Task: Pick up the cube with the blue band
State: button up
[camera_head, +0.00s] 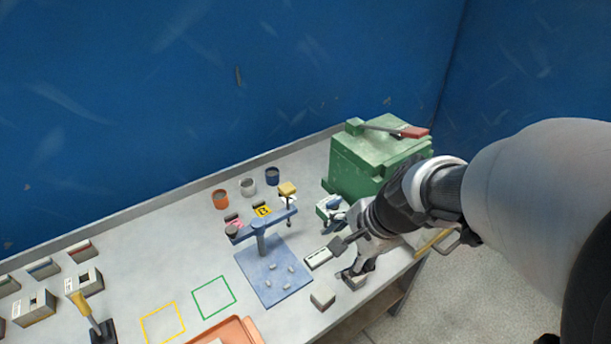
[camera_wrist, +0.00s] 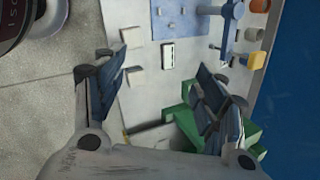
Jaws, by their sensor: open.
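Two pale cubes lie near the table's front edge: the left cube (camera_head: 322,299) and the right cube (camera_head: 356,281). In the wrist view they appear as an upper cube (camera_wrist: 131,38) and a lower cube (camera_wrist: 135,76). I cannot make out a blue band on either. My gripper (camera_head: 347,259) is open and empty, with its fingers close to the right cube in the head view. In the wrist view my gripper (camera_wrist: 158,85) has its fingers wide apart, and the lower cube shows between them. A grey block with a blue stripe (camera_head: 43,269) stands at the far left.
A blue plate with a post (camera_head: 268,285) stands left of the cubes. A white oblong piece (camera_head: 319,258) lies beside my gripper. A green machine (camera_head: 362,162) stands behind it. Several cups, including an orange one (camera_head: 220,199), line the back. An orange tray (camera_head: 238,330) is at the front.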

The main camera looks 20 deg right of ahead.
aim_at(362, 277)
jog(key=w+d+f+m+p, duration=0.2)
jog(key=d+f+m, duration=0.8)
jog(key=d+m, duration=0.3)
jog(key=shift+m+h, duration=0.3)
jog(key=shift+m, duration=0.6)
jog(key=b+x, duration=0.2)
jog(key=x, duration=0.2)
jog(key=b+x, duration=0.2)
jog(key=x, duration=0.2)
jog(key=a+b+x, duration=0.1)
jog(key=b+x, duration=0.2)
jog(key=x, duration=0.1)
jog(key=shift+s+f, duration=0.1)
jog(key=shift+s, duration=0.25)
jog(key=shift+b+x, duration=2)
jog(key=shift+x, duration=0.95)
jog(key=shift+s, duration=0.15)
jog(key=shift+c, duration=0.6)
jog(key=c, duration=1.1)
jog(key=shift+r, duration=0.25)
